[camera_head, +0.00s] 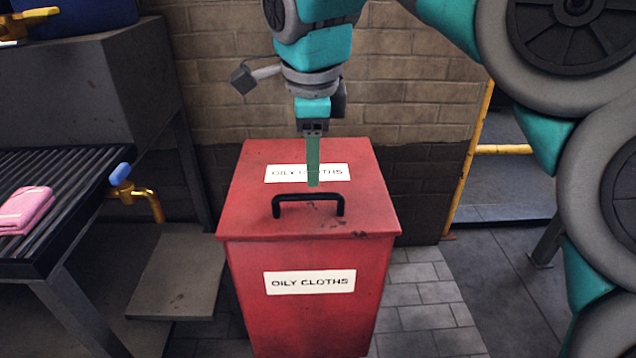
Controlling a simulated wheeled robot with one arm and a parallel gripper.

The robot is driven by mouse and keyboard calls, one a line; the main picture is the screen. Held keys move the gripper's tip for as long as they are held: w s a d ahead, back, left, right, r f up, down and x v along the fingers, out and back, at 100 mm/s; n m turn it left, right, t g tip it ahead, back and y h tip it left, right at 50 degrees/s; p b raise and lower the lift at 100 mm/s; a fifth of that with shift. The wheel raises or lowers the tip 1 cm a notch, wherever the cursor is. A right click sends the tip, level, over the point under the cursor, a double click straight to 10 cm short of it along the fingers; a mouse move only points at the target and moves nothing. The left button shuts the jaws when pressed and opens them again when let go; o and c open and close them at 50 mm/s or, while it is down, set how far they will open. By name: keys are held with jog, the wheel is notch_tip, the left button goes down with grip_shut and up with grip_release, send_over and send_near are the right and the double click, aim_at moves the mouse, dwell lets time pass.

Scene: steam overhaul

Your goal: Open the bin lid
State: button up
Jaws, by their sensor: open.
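A red bin (309,310) stands upright on the floor in the middle of the view, with an "OILY CLOTHS" label on its front. Its red lid (255,200) is shut and carries a second label, partly hidden by my gripper. A black bar handle (308,198) is fixed on the lid near the front edge. My gripper (313,184) points down over the lid, just behind the handle in the picture. It is open and empty. The fingers are seen edge-on, so the gap between them does not show. I cannot tell how high the tips are above the lid.
A dark slatted bench (70,180) with a pink folded cloth (24,210) stands at the left. A brass tap (140,195) with a blue handle juts from it towards the bin. A brick wall (420,90) is behind. Paved floor (425,305) is clear to the right.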

aim_at(313, 195)
jog(key=shift+w+f, duration=0.2)
jog(key=shift+f, duration=0.8)
jog(key=shift+w+f, duration=0.15)
jog(key=shift+f, duration=0.8)
jog(key=shift+w+f, duration=0.2)
jog(key=shift+f, duration=0.8)
grip_shut()
